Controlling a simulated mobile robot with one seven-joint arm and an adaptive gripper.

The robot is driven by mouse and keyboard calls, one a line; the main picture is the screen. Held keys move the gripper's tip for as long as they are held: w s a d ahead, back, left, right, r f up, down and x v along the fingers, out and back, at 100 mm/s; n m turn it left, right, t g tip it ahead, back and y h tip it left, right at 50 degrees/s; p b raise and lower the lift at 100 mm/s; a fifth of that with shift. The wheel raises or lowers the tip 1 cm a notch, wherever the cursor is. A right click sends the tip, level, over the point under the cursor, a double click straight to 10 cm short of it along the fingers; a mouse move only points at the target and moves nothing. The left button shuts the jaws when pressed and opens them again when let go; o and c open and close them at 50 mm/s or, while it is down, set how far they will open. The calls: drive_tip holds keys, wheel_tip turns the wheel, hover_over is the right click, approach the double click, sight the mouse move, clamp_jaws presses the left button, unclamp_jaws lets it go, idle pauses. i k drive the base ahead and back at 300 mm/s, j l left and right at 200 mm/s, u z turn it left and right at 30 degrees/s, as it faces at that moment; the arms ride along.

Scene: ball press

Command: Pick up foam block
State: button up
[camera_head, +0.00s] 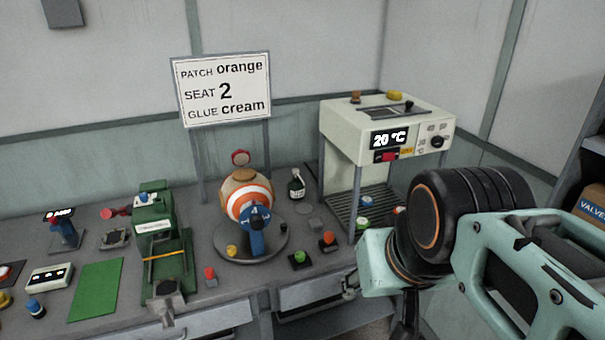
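I cannot make out a foam block for certain in the head view. Several small items lie on the workbench (207,297), and none is clearly a foam block. My arm fills the lower right of the picture, in front of the bench's right end. The fingers of my gripper do not show, so its opening and anything in it are hidden.
An orange-and-white striped ball (240,192) sits on a round dark stand (275,240). A green press-like device (155,232) and a green mat (96,290) are to its left. A cream machine (345,130) reading "20 °C" stands at right. A sign (222,90) stands behind.

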sight(315, 224)
drive_tip(key=i+l+u, duration=0.15)
drive_tip(key=u, duration=1.1)
drive_tip(key=l+u, duration=0.75)
drive_tip(key=l, duration=0.25)
drive_tip(key=k+l+u, duration=0.15)
drive_tip(key=l, duration=0.65)
drive_tip(key=k+l, duration=0.15)
drive_tip(key=l, duration=0.2)
drive_tip(key=i+j+u, duration=0.1)
drive_tip(key=i+j, duration=0.3)
drive_tip(key=j, duration=0.15)
drive_tip(key=i+j+u, duration=0.15)
drive_tip(key=j, duration=0.2)
drive_tip(key=i+j+u, duration=0.15)
drive_tip(key=j, duration=0.2)
